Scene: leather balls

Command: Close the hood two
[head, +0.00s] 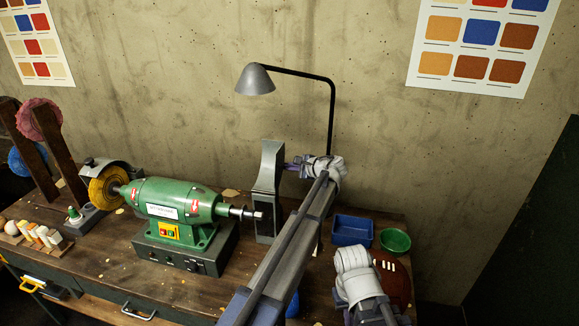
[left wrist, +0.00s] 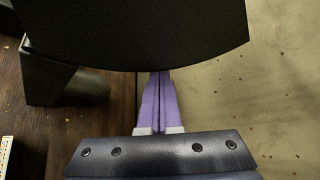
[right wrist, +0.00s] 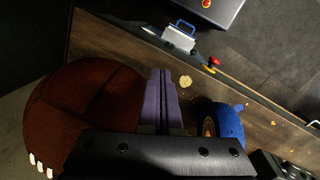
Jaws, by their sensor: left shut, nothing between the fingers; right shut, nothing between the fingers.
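A tall grey metal piece (head: 268,185), which looks like the second hood standing raised, is upright on the bench right of the green polishing machine (head: 175,210). My left gripper (head: 290,163) is shut and empty, pointing left, at the right side of the hood's upper part. In the left wrist view, the dark hood (left wrist: 140,30) fills the top and covers the fingertips; whether they touch it I cannot tell. The machine's bare spindle (head: 245,213) points toward the hood. My right gripper is shut and empty in the right wrist view (right wrist: 162,75), above the bench.
Another grey hood (head: 104,163) arches over a yellow wheel (head: 107,188) at left. A lamp (head: 256,80) hangs above. A blue tray (head: 352,230) and green bowl (head: 395,240) stand at right. A brown leather ball (right wrist: 80,115) and blue object (right wrist: 228,122) flank my right fingers.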

